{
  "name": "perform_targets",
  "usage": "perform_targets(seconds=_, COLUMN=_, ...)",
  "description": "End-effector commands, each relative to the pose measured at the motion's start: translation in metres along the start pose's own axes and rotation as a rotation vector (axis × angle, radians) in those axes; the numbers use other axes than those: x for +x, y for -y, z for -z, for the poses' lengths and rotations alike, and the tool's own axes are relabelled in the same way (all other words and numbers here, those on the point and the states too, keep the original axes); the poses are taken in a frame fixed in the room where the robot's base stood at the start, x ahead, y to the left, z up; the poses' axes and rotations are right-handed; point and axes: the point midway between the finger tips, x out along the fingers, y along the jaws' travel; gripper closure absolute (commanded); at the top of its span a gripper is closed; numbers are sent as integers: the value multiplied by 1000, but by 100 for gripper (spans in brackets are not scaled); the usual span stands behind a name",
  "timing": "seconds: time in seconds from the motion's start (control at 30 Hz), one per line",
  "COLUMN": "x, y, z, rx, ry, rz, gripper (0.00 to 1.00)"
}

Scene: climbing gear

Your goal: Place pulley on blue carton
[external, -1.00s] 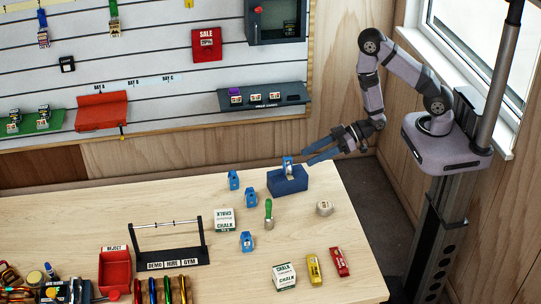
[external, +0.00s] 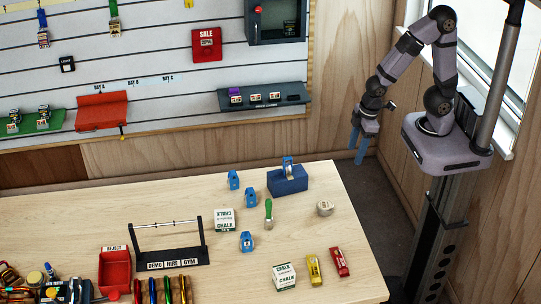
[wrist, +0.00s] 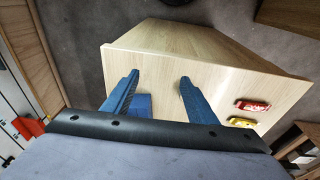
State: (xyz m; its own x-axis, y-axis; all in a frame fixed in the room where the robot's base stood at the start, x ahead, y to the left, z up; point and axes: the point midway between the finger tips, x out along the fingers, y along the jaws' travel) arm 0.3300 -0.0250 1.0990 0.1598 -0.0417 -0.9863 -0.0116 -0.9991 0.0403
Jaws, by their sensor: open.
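The blue carton (external: 287,182) sits at the back right of the table. A blue-and-silver pulley (external: 288,166) stands upright on top of it, with nothing holding it. Three blue pulleys stand on the table: one at the back (external: 233,180), one beside it (external: 250,198) and one nearer the front (external: 246,242). My gripper (external: 359,145) is open and empty, pointing down off the table's right edge, clear of the carton. In the wrist view the blue carton (wrist: 141,106) shows partly behind the left finger; the pulley on it cannot be made out.
A green-handled tool (external: 268,213), a tape roll (external: 325,208), chalk boxes (external: 224,220) (external: 284,277), a yellow item (external: 314,269) and a red item (external: 339,262) lie about the table. A black rack (external: 172,258) and red reject bin (external: 115,272) stand left.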

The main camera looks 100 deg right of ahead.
Motion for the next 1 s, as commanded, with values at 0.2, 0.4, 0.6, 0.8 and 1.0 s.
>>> perform_targets(seconds=0.2, x=-29, y=20, z=-35, rx=-11, ry=125, rz=32, gripper=48)
perform_targets(seconds=0.4, x=-36, y=25, z=-46, rx=-14, ry=160, rz=41, gripper=48)
perform_targets(seconds=0.6, x=-36, y=24, z=-46, rx=-13, ry=161, rz=41, gripper=48)
perform_targets(seconds=0.8, x=-24, y=25, z=-47, rx=-13, ry=161, rz=40, gripper=48)
perform_targets(seconds=1.0, x=10, y=26, z=-53, rx=-14, ry=160, rz=40, gripper=48)
